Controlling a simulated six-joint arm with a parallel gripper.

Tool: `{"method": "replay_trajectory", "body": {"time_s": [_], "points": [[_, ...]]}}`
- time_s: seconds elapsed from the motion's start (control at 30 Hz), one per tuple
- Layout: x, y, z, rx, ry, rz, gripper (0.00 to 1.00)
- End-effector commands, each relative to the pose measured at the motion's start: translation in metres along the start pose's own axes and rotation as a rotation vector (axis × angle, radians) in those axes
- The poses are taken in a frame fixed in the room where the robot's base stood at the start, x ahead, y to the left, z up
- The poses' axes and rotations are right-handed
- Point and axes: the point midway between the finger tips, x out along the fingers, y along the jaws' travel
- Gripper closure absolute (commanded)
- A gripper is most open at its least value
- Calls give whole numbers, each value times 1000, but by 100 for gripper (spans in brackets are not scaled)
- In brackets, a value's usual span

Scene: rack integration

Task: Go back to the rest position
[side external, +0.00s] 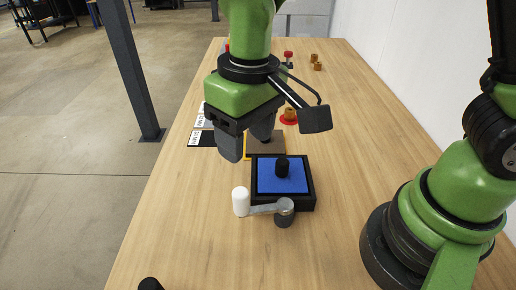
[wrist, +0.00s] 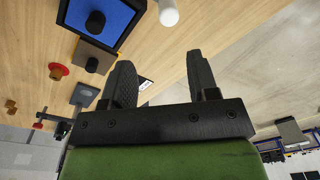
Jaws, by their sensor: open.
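My gripper (side external: 246,148) hangs over the table just behind and left of a black-framed blue tray in the side view. Its two grey fingers are apart with nothing between them, and they also show in the wrist view (wrist: 160,80). The blue tray (side external: 264,178) has a black knob (side external: 282,167) standing on it, and both show at the top of the wrist view.
A brass part on a red base (side external: 289,116), more brass pieces (side external: 316,62) and labelled black cards (side external: 201,138) lie farther back.

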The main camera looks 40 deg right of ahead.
Motion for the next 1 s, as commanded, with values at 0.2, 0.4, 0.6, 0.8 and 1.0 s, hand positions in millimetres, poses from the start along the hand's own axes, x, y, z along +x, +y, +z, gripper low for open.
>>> {"method": "replay_trajectory", "body": {"time_s": [0.2, 0.4, 0.6, 0.8, 1.0], "points": [[-75, 48, 22, 166, 175, -97, 46], [-119, 82, 64, 303, 351, -163, 46], [-136, 98, 102, 396, 497, -196, 46], [-138, 102, 117, 430, 559, -206, 46], [-138, 102, 118, 432, 563, -206, 46]]}}
